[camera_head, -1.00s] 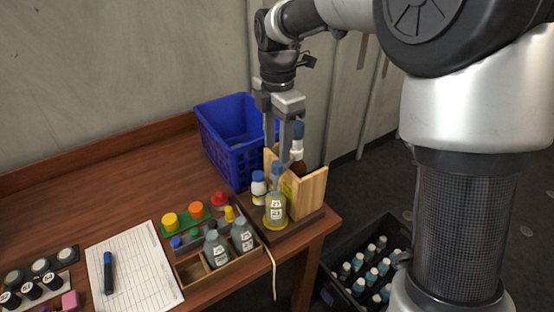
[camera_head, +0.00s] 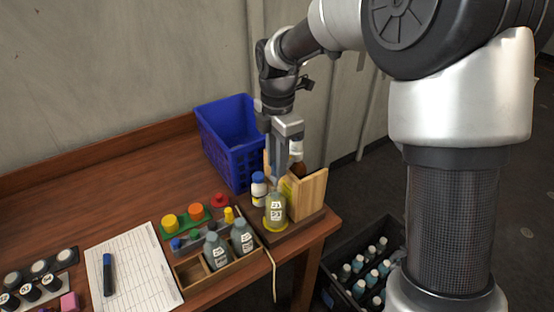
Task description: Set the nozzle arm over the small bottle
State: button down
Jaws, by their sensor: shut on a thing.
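My gripper (camera_head: 277,172) points straight down at the wooden stand on the table's right corner. Its fingers are close together, right above the front bottle (camera_head: 275,209), a small yellowish bottle with a white label. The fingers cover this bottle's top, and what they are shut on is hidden. A brown bottle (camera_head: 298,168) with a white collar (camera_head: 296,149) stands behind, by the light wooden holder (camera_head: 306,194); its top is hidden by my gripper. A small white bottle with a blue cap (camera_head: 258,189) stands to the left. I cannot make out the nozzle arm clearly.
A blue basket (camera_head: 222,150) stands behind the stand. An open wooden tray (camera_head: 213,276) with grey bottles, and coloured caps (camera_head: 195,211), lie to the left, with a paper sheet (camera_head: 136,270) beyond. A dark crate of bottles (camera_head: 337,254) is on the floor at right.

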jog(key=shift+a, duration=0.1)
jog(key=w+a+m+p, duration=0.4)
jog(key=w+m, duration=0.3)
jog(key=m, duration=0.3)
jog(key=shift+a, duration=0.25)
dwell(0.3)
dwell(0.4)
jog(key=c, duration=1.5)
grip_release()
